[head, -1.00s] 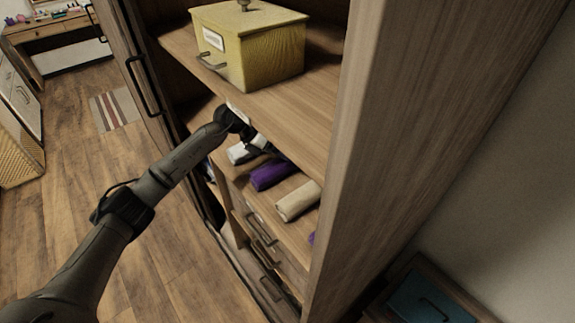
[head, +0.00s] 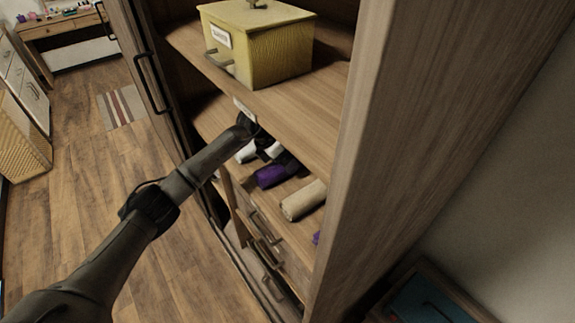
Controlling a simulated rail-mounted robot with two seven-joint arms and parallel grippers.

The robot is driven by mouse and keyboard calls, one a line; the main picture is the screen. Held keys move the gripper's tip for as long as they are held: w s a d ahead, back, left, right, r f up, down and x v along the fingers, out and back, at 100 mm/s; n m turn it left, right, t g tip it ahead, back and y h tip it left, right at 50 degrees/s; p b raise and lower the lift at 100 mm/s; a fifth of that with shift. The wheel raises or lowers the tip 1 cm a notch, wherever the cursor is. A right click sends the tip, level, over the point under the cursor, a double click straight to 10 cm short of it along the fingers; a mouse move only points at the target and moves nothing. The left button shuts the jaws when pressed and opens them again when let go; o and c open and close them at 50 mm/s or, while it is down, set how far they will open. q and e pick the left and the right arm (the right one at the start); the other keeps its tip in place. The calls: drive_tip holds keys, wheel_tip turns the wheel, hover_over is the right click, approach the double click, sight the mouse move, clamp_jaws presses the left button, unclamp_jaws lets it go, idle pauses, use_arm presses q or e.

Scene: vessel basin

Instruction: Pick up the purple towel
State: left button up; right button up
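A rolled purple towel (head: 276,176) lies on the lower shelf (head: 248,193) of the wooden cabinet, between a white roll (head: 247,152) and a beige rolled towel (head: 303,201). My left gripper (head: 283,160) reaches in under the upper shelf, over the back end of the purple towel. It is dark and partly hidden by the shelf edge and wrist. I cannot tell whether its fingers touch the towel or are open. A second purple piece (head: 316,238) shows at the cabinet's right side panel, mostly hidden. My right gripper is out of view.
The upper shelf (head: 290,115) sits close above my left wrist and carries a yellow lidded box (head: 270,50). The right side panel (head: 410,130) bounds the opening. Drawers with handles (head: 262,240) lie below. An open door with a black handle (head: 150,82) stands left.

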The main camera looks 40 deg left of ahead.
use_arm(q)
drive_tip(key=shift+x, duration=0.75)
drive_tip(key=c, duration=1.1)
